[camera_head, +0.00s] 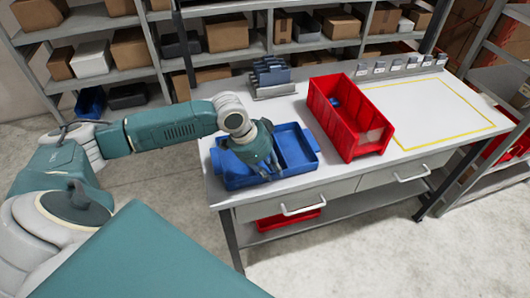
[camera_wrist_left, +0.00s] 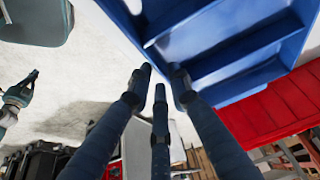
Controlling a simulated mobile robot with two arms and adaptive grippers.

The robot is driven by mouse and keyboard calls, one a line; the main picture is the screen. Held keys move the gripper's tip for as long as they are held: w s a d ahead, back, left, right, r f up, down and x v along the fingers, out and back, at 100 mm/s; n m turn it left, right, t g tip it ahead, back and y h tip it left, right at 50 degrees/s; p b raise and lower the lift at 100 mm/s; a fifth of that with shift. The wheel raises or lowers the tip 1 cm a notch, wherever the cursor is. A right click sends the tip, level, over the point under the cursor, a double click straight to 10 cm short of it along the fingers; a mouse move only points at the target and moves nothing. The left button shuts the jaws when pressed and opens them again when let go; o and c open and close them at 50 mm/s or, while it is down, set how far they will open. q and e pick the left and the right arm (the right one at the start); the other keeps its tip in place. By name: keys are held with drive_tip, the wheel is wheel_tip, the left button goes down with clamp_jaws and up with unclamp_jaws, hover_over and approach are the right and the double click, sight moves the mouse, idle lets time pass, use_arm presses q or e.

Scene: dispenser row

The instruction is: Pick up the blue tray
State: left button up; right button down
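The blue tray (camera_head: 234,176) lies on the left end of the white workbench, close to its front edge; it has dividers inside. My left gripper (camera_head: 266,172) reaches down over its front middle and hides part of it. In the left wrist view the tray (camera_wrist_left: 225,52) fills the upper right. The dark fingers of my left gripper (camera_wrist_left: 160,80) point toward its edge, with one fingertip overlapping the wall. The fingertips look apart, with nothing visible between them. I cannot tell whether they touch the tray. My right gripper is not in view.
A red bin (camera_head: 330,120) stands just right of the tray. A dark dispenser rack (camera_head: 271,77) stands behind it. A yellow outlined area (camera_head: 430,112) on the right of the bench is clear. Shelves with boxes (camera_head: 225,35) line the back. Drawer handles (camera_head: 303,209) project from the bench front.

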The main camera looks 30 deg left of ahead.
use_arm(q)
drive_tip(key=shift+x, duration=1.25)
drive_tip(key=shift+w, duration=0.1)
clamp_jaws()
